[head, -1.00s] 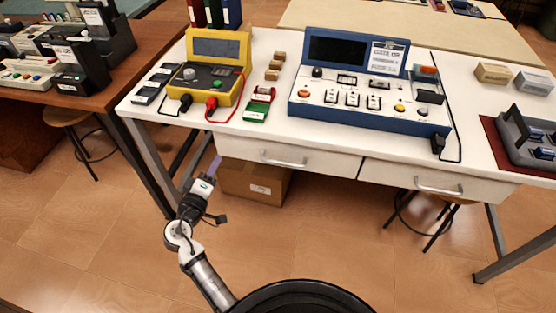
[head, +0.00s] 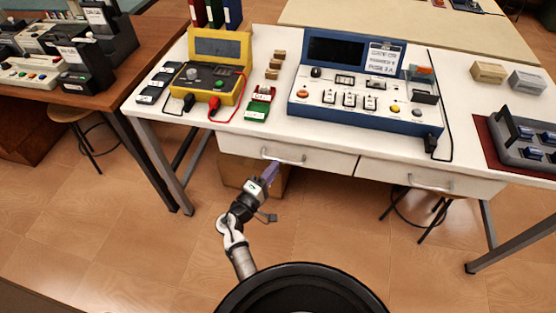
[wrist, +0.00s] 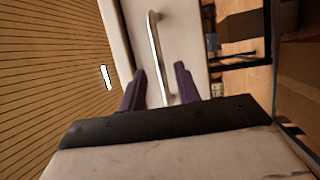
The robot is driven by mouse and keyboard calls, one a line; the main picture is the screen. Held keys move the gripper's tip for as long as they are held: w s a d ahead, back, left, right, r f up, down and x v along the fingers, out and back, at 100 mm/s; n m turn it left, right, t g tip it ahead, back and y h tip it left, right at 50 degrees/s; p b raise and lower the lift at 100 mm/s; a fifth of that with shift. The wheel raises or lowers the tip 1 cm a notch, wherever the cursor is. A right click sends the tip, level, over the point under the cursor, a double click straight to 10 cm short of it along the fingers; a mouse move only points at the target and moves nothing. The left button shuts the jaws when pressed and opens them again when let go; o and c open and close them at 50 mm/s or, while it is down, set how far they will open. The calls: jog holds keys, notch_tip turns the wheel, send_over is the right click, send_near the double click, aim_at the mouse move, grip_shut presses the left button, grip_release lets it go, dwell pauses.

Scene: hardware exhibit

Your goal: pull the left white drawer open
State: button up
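The left white drawer (head: 330,163) is under the front edge of the white table and looks closed. Its silver bar handle (head: 283,155) runs along its front. My gripper (head: 270,169) is just in front of and below the left end of this handle. In the wrist view, the handle (wrist: 154,50) runs lengthwise between the two purple fingers of my gripper (wrist: 160,82). The fingers are apart, with gaps on both sides of the bar. I cannot tell how far the fingertips are from the drawer face.
The right drawer (head: 410,177) with its own handle is beside it. A cardboard box (head: 232,172) stands on the floor behind my arm. Table legs (head: 158,165) and a stool (head: 425,208) are nearby. A yellow meter (head: 215,70) and a blue console (head: 350,85) stand on the table.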

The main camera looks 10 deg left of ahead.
jog(key=shift+x, duration=1.55)
jog(key=shift+c, duration=0.2)
grip_shut()
